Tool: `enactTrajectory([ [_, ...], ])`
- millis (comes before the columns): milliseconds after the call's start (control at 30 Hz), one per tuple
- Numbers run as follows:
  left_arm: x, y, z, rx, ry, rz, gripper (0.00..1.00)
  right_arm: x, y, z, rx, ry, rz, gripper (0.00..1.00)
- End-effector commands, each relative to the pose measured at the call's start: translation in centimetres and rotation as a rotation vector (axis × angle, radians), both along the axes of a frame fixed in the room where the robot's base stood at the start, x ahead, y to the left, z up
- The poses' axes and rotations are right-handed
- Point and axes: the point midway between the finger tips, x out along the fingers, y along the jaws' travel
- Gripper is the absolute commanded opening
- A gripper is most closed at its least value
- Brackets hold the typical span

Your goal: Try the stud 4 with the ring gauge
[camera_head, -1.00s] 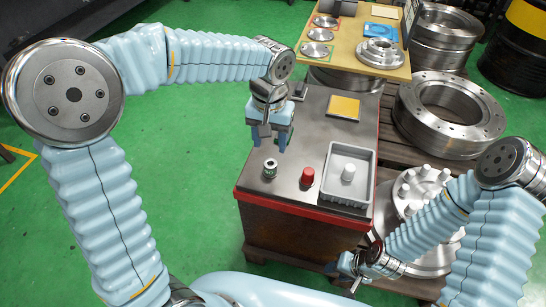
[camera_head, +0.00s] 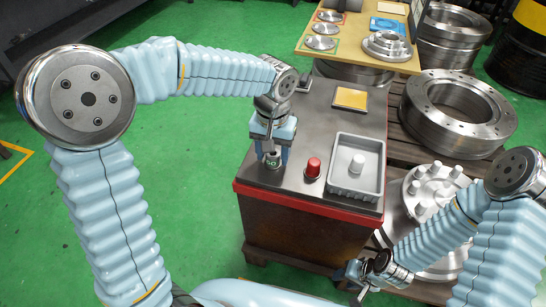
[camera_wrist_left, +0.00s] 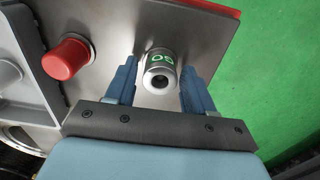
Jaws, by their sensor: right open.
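The ring gauge (camera_head: 272,161) is a small silver cylinder with green "GO" lettering, upright near the front left of the bench top (camera_head: 298,130). In the left wrist view the ring gauge (camera_wrist_left: 160,72) shows its dark bore. My left gripper (camera_head: 271,160) is open, its two blue fingers either side of the gauge, with gaps visible in the wrist view. The studded flange (camera_head: 418,208) at the right carries several pale studs; I cannot tell which is stud 4. My right gripper (camera_head: 352,279) is open and empty, low in front of the flange and partly hidden.
A red cylinder (camera_head: 313,167) stands right of the gauge, close to the left gripper. A grey tray (camera_head: 342,183) holds a white peg. A yellow pad (camera_head: 350,99) lies farther back. A large steel ring (camera_head: 410,123) is beyond the bench at right.

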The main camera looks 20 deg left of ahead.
Motion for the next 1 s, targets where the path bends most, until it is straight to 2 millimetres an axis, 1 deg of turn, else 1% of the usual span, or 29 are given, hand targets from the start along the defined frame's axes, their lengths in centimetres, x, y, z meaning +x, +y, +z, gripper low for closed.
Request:
enactTrajectory([
  [33,0.0,0.0,0.0,0.000,0.000,0.000,0.47,0.0,0.0,0.0,0.000,0.000,0.000,0.43],
  [300,0.0,0.0,0.0,0.000,0.000,0.000,0.06,0.0,0.0,0.0,0.000,0.001,0.000,0.43],
  [467,0.0,0.0,0.3,0.000,0.000,0.000,0.06,0.0,0.0,0.2,0.000,0.001,0.000,0.43],
  [1000,0.0,0.0,3.3,0.000,0.000,0.000,0.06,0.0,0.0,2.8,0.000,0.001,0.000,0.43],
])
